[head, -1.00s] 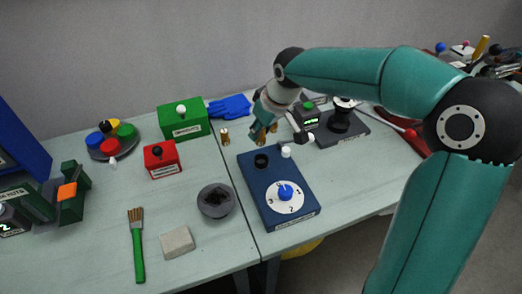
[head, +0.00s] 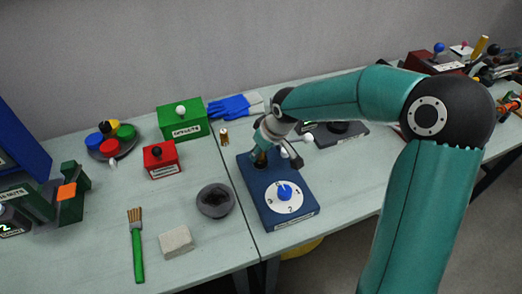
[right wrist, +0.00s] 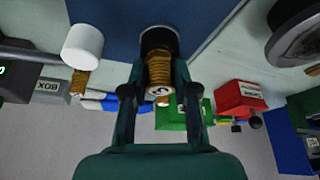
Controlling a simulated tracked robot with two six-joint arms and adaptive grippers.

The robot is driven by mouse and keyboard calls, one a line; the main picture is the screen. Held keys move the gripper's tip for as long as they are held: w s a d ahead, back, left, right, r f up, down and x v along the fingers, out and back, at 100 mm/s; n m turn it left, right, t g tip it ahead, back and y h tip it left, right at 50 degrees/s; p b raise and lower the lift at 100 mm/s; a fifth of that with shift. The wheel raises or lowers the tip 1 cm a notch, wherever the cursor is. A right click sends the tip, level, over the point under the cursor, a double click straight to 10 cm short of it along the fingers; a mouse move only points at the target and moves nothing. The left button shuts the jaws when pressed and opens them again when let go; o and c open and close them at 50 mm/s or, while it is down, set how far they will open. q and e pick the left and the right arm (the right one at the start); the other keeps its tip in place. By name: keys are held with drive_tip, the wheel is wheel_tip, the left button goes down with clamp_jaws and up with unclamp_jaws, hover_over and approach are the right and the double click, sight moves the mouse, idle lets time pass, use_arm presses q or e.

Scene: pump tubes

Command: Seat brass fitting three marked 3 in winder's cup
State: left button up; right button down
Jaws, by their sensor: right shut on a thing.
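My right gripper (head: 262,158) is at the blue winder box (head: 285,222), over its back left corner where the black cup stands. In the right wrist view my right gripper (right wrist: 158,95) is shut on a ribbed brass fitting (right wrist: 160,72) with a round number mark; the digit is hard to read. The fitting's far end lines up with the mouth of the black cup (right wrist: 158,38); I cannot tell how deep it sits. In the head view the gripper hides the cup. Another brass fitting (head: 224,137) stands left of the winder. My left gripper is out of view.
The winder has a blue knob (head: 285,192) on a numbered dial. A white knob (right wrist: 82,46) stands close beside the cup. A red box (head: 161,160), a green box (head: 183,121) and a grey bowl (head: 215,201) stand to the left.

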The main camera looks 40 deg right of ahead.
drive_tip(key=c, duration=0.9)
unclamp_jaws()
drive_tip(key=shift+r, duration=0.1)
drive_tip(key=v, duration=1.2)
